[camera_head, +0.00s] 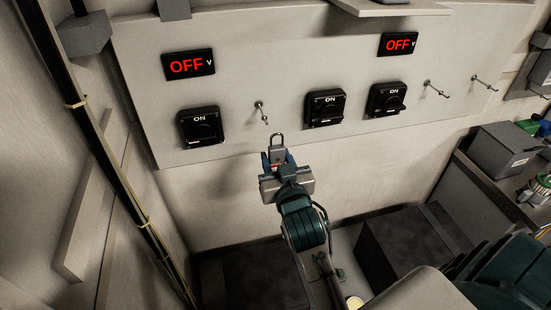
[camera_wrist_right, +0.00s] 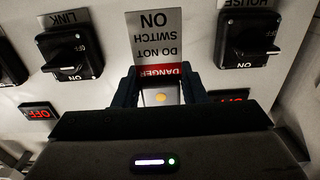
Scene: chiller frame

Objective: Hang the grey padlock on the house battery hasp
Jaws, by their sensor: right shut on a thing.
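The wrist view shows my right gripper (camera_wrist_right: 159,90) around a pale body with a yellow dot. A grey tag (camera_wrist_right: 154,40) with a red DANGER band and "DO NOT SWITCH ON" shows inverted beyond the fingers; I cannot tell how it is attached. The house battery switch (camera_head: 200,127) is black, at the panel's left, labelled HOUSE in the wrist view (camera_wrist_right: 247,42). I cannot make out its hasp clearly.
A peg (camera_head: 262,112) sticks out between the house switch and the LINK switch (camera_head: 325,107). Another switch (camera_head: 387,99) and two pegs (camera_head: 435,90) are farther right. Red OFF displays (camera_head: 188,64) sit above. A grey box (camera_head: 503,150) stands on the right counter.

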